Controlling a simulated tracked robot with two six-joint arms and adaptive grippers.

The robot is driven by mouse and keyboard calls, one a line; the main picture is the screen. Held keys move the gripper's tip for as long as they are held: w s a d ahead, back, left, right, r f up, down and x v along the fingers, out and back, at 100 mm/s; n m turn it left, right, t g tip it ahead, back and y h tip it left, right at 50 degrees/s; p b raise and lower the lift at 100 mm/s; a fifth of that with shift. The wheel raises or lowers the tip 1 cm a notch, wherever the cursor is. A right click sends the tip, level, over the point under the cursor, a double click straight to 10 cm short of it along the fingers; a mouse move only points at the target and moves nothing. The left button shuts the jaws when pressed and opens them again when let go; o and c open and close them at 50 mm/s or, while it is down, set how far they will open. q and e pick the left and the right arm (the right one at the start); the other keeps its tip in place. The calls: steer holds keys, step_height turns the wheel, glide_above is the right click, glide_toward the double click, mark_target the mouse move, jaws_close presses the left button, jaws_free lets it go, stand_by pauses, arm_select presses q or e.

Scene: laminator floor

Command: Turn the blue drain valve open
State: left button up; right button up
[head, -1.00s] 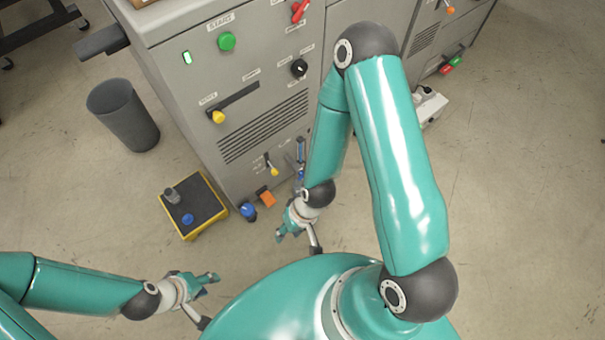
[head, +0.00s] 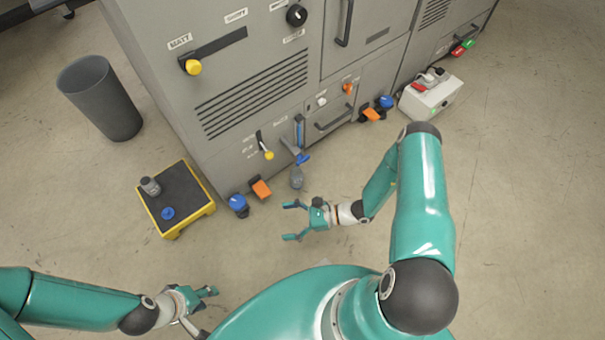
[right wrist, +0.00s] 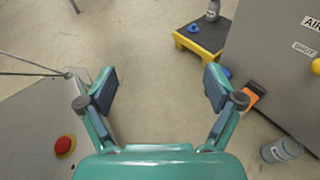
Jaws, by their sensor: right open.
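The blue drain valve (head: 303,159) shows as a small blue handle low on the grey machine front, under an upright blue gauge strip (head: 299,131). A small grey container (head: 296,178) stands on the floor just below it, and it also shows in the right wrist view (right wrist: 281,150). My right gripper (head: 286,221) is open and empty, in front of the container and apart from the valve. The right wrist view shows its fingers (right wrist: 160,92) spread over bare floor; the valve is not visible there. My left gripper (head: 211,296) is at the lower left, away from the machine.
A yellow-edged step (head: 207,209) with a dark top carries a small jar (head: 150,186) and a blue knob-like item (head: 168,213). A blue caster (head: 238,205) and an orange pedal (head: 260,188) sit at the machine's foot. A grey bin (head: 101,100) stands left. Front floor is clear.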

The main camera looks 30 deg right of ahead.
steer(key=w+d+f+m+t+h+b, duration=0.4)
steer(key=d+f+m+t+h, duration=0.25)
steer(key=d+f, duration=0.4)
steer(key=m+t+h+b, duration=0.2)
steer(key=m+t+h, duration=0.1)
steer(key=m+h, duration=0.15)
glide_toward(304, 162)
arm_select(q)
step_height(304, 162, down, 12)
steer(key=b, duration=0.3)
steer(key=shift+f+b, duration=0.15)
steer(key=shift+b, duration=0.15)
arm_select(e)
steer(key=shift+n+h, duration=0.4)
steer(key=w, duration=0.7)
steer(key=w+a, duration=0.1)
steer(key=w, duration=0.3)
steer(key=shift+f, duration=0.2)
steer(key=shift+c, duration=0.4)
steer(key=c, duration=1.1)
